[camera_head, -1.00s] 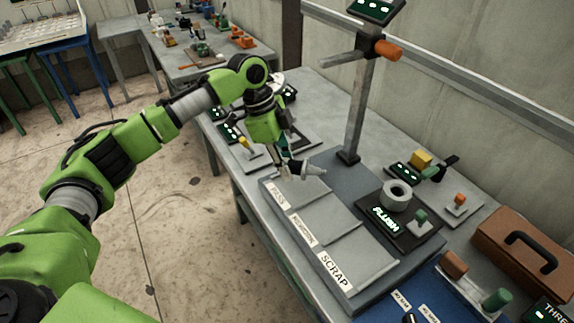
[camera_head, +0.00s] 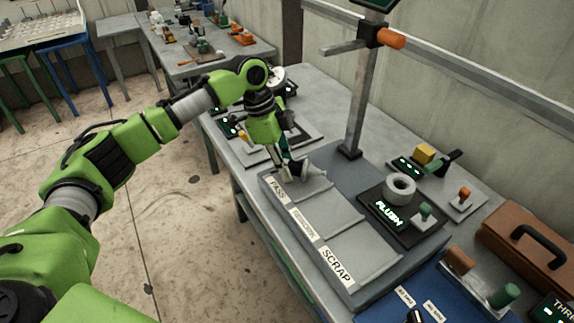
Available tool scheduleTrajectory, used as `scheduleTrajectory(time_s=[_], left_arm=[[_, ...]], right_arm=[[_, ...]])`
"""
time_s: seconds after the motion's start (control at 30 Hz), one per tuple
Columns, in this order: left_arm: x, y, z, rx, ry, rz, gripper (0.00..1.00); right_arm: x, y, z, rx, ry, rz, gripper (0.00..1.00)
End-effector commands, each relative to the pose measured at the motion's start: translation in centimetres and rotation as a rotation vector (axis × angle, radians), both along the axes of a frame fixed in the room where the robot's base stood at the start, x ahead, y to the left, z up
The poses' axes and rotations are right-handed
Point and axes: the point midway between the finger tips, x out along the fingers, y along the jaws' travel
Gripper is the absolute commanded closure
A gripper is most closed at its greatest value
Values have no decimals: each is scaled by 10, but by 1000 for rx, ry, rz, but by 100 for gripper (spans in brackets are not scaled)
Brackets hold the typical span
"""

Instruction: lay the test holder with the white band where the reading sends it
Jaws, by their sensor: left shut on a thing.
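My left gripper (camera_head: 288,166) points down over the far end of a grey sorting tray (camera_head: 343,239). It is shut on a grey test holder (camera_head: 302,168), which lies tilted at the PASS compartment. The fingers hide part of the holder, and I cannot make out a white band on it. I cannot tell whether it touches the tray floor. The tray has three sections, with a PASS label (camera_head: 278,189) at the far end, a hard-to-read middle label, and a SCRAP label (camera_head: 337,265) nearest. A gauge display (camera_head: 388,213) reads FLUSH. My right gripper is out of view.
A grey ring (camera_head: 400,190) sits on the gauge plate right of the tray. A metal post (camera_head: 356,110) with an orange-ended crossbar stands behind the tray. A brown case (camera_head: 530,240) and a blue mat (camera_head: 430,290) lie at the right and front.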

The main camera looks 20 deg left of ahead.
Motion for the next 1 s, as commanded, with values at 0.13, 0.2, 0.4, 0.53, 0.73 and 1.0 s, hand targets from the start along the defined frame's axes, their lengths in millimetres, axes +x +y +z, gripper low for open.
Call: scheduleTrajectory(time_s=[0.13, 0.2, 0.4, 0.53, 0.73, 1.0], left_arm=[[0, 0, 0, -2, -1, 0, 100], [0, -1, -1, -2, 0, 0, 100], [0, -1, -4, -2, -1, -1, 61], [0, 0, -4, -1, 0, -1, 61], [0, 0, -3, 0, 1, 0, 61], [-1, 12, 35, 0, -4, 0, 61]], right_arm=[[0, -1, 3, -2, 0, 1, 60], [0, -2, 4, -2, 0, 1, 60], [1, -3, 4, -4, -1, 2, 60], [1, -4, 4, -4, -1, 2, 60], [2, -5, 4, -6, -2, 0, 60], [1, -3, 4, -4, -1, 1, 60]])
